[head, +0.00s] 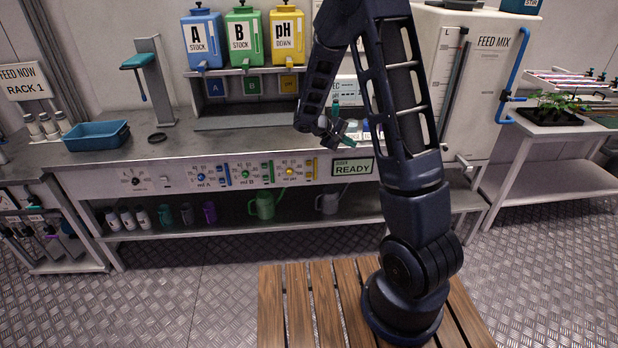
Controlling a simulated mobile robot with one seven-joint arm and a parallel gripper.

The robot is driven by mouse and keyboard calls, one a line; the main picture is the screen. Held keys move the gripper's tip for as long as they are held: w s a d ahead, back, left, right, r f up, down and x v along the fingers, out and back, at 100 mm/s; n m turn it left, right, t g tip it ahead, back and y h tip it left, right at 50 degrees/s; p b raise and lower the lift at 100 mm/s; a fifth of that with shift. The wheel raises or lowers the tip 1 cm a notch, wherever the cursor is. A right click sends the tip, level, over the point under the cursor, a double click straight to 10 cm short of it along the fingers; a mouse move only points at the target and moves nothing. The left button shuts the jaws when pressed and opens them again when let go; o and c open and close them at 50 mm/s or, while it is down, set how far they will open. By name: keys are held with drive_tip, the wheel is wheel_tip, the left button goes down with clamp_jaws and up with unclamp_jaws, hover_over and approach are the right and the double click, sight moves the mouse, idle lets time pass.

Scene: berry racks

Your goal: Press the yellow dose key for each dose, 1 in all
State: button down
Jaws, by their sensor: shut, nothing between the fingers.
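A control panel (120,182) runs along the bench front with blue, green and yellow dials. The yellow dial (289,171) is marked ml pH, and a narrow yellow key (315,166) shows at its right. My gripper (347,138) is shut and empty, above the bench's front edge, up and to the right of the yellow key and apart from it in the picture. A dark display (353,167) below it reads READY in green. My arm hides part of the bench behind it.
A blue A bottle (203,40), green B bottle (244,38) and yellow pH DOWN bottle (287,36) stand on a raised shelf. A white FEED MIX tank (480,75) is at right. A blue tray (97,135) sits at left. The floor before the panel is clear.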

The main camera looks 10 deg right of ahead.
sight(309, 175)
drive_tip(key=w+a+f+n+t, duration=0.3)
drive_tip(key=a+f, duration=0.1)
drive_tip(key=f, duration=0.6)
drive_tip(key=w+a+f+n+t, duration=0.2)
drive_tip(key=a+f, duration=0.3)
drive_tip(key=f, duration=0.5)
drive_tip(key=w+a+f+n+t, duration=0.3)
drive_tip(key=a+f+n+t, duration=0.1)
drive_tip(key=f, duration=0.6)
drive_tip(key=shift+w+a+n, duration=0.3)
drive_tip(key=shift+a, duration=0.15)
drive_tip(key=shift+w, duration=4.4)
drive_tip(key=shift+w, duration=0.15)
drive_tip(key=shift+w, duration=0.3)
